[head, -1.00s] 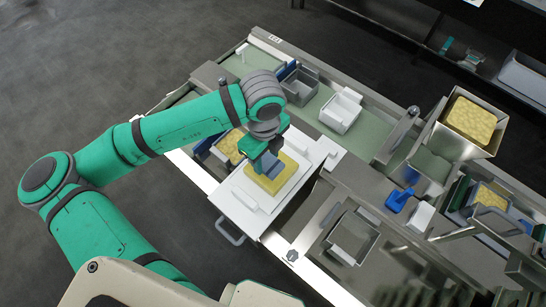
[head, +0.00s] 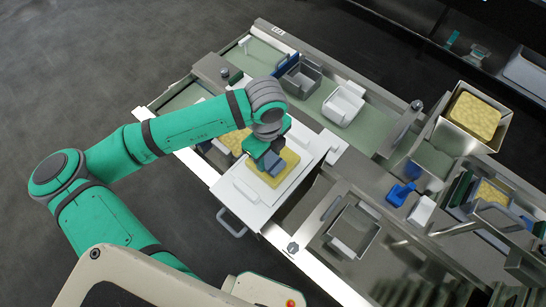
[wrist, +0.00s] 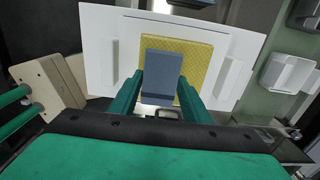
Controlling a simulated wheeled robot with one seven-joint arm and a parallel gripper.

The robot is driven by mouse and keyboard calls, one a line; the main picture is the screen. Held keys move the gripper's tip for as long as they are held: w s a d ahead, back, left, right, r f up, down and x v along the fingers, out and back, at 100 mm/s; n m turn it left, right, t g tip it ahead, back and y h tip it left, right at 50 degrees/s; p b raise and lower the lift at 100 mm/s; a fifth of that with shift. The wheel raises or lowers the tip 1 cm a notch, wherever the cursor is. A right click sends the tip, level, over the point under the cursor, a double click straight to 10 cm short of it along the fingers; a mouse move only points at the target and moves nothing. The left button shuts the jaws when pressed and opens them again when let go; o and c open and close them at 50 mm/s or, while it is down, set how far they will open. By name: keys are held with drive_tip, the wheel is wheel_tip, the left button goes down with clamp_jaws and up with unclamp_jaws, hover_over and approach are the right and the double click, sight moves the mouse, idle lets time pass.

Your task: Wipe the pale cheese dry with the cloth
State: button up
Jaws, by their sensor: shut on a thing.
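The pale yellow cheese (head: 286,178) lies flat on a white board (head: 252,209) in the middle of the head view. It also shows in the wrist view (wrist: 200,62). My gripper (head: 268,160) is above the cheese, with its fingers on either side of a blue-grey cloth (wrist: 162,78). The cloth is a folded block held between the fingers and covers the middle and lower part of the cheese in the wrist view. I cannot tell for sure whether it touches the cheese. My arm partly hides the cheese in the head view.
Another yellow cheese (head: 232,143) sits just left of the board, partly hidden. A metal box with a cheese (head: 473,116) stands at the right. A grey bin (head: 301,76) and a white bin (head: 343,104) stand behind. An empty metal tray (head: 352,232) lies right of the board.

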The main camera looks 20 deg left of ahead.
drive_tip(key=shift+f, duration=0.6)
idle(0.4)
drive_tip(key=shift+w, duration=0.1)
drive_tip(key=shift+w+d+r, duration=0.1)
drive_tip(key=shift+w+d, duration=0.25)
drive_tip(key=shift+w, duration=0.45)
drive_tip(key=shift+w+d, duration=0.3)
drive_tip(key=shift+w, duration=0.5)
drive_tip(key=shift+s+a, duration=0.35)
drive_tip(key=shift+s, duration=0.5)
drive_tip(key=shift+s+a, duration=0.3)
drive_tip(key=shift+s, duration=0.5)
drive_tip(key=shift+w, duration=0.1)
drive_tip(key=shift+w+d+f, duration=0.1)
drive_tip(key=shift+w+d, duration=0.25)
drive_tip(key=shift+w, duration=0.45)
drive_tip(key=shift+w+d+f, duration=0.1)
drive_tip(key=shift+w+d, duration=0.2)
drive_tip(key=shift+w, duration=0.45)
drive_tip(key=shift+s+a+r, duration=0.1)
drive_tip(key=shift+s+a, duration=0.2)
drive_tip(key=shift+s, duration=0.55)
drive_tip(key=shift+s+a, duration=0.3)
drive_tip(key=shift+s, duration=0.55)
drive_tip(key=shift+w, duration=0.1)
